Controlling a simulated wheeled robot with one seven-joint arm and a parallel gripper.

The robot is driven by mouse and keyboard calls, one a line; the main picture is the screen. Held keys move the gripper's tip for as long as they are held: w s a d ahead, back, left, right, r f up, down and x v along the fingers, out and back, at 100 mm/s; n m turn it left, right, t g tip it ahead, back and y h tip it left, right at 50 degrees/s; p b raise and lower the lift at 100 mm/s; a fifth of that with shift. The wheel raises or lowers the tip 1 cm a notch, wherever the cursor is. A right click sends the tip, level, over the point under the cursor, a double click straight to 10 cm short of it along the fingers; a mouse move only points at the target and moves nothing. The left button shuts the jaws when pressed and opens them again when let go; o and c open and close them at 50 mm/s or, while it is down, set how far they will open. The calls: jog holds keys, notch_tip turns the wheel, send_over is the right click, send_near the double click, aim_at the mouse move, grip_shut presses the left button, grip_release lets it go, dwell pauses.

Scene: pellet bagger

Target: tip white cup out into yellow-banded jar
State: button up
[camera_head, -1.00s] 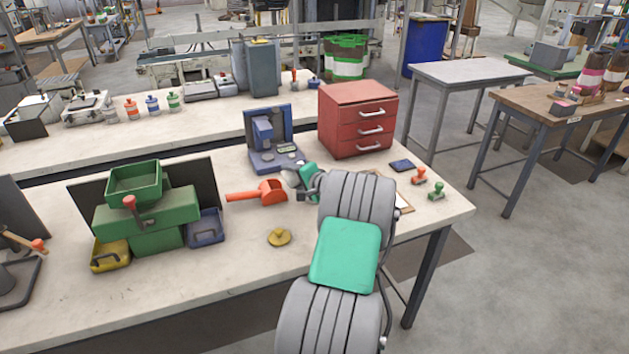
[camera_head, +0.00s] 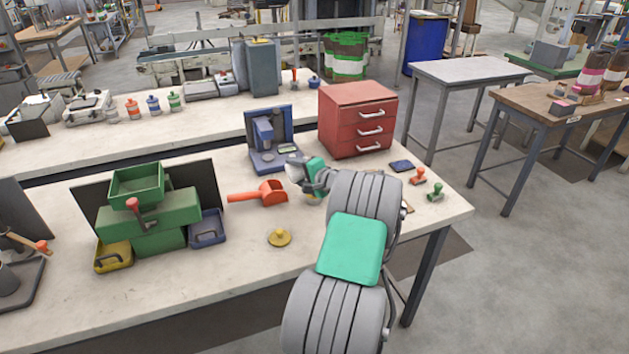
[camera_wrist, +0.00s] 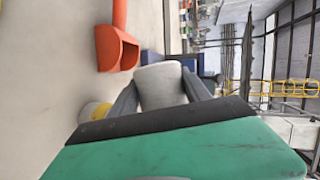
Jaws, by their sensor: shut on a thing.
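My gripper (camera_head: 306,173) is shut on the white cup (camera_head: 295,169), above the workbench. In the wrist view the pale cup (camera_wrist: 160,84) sits between the two dark fingers (camera_wrist: 163,95). The picture there is rolled, with the bench on the left. I cannot tell how far the cup is tilted, and its inside is hidden. The yellow-banded jar (camera_head: 312,200) stands on the bench just below my gripper, partly hidden by it. In the wrist view the jar (camera_wrist: 93,116) shows at the lower left, apart from the cup and partly cut off by my gripper.
An orange scoop (camera_head: 268,193) lies left of the jar. A yellow knobbed lid (camera_head: 279,237) lies nearer the front edge. A blue device (camera_head: 272,145) and a red drawer cabinet (camera_head: 357,120) stand behind. A green machine (camera_head: 150,215) with trays stands left.

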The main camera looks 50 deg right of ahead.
jog(key=shift+r, duration=0.15)
jog(key=shift+d+f, duration=0.1)
jog(key=shift+f, duration=0.1)
jog(key=shift+s+d+f+m+t+b, duration=0.15)
jog(key=shift+f+m+t+b, duration=0.1)
jog(key=shift+m+t+b, duration=0.35)
jog(key=shift+s+d+r+m+t+y, duration=0.15)
jog(key=shift+d+r+m+t+y, duration=0.15)
jog(key=shift+m, duration=0.4)
jog(key=shift+s+d+r+m+t+y, duration=0.1)
jog(key=shift+d+r+m+t+y, duration=0.2)
jog(key=shift+m, duration=0.4)
dwell(1.5)
jog(key=shift+s+d+r+m+t+b, duration=0.25)
jog(key=shift+m+t, duration=0.1)
jog(key=shift+m, duration=0.35)
jog(key=shift+s+d+r+m+t+b, duration=0.1)
jog(key=shift+d+r+m+t+b, duration=0.2)
jog(key=shift+m, duration=0.4)
dwell(1.5)
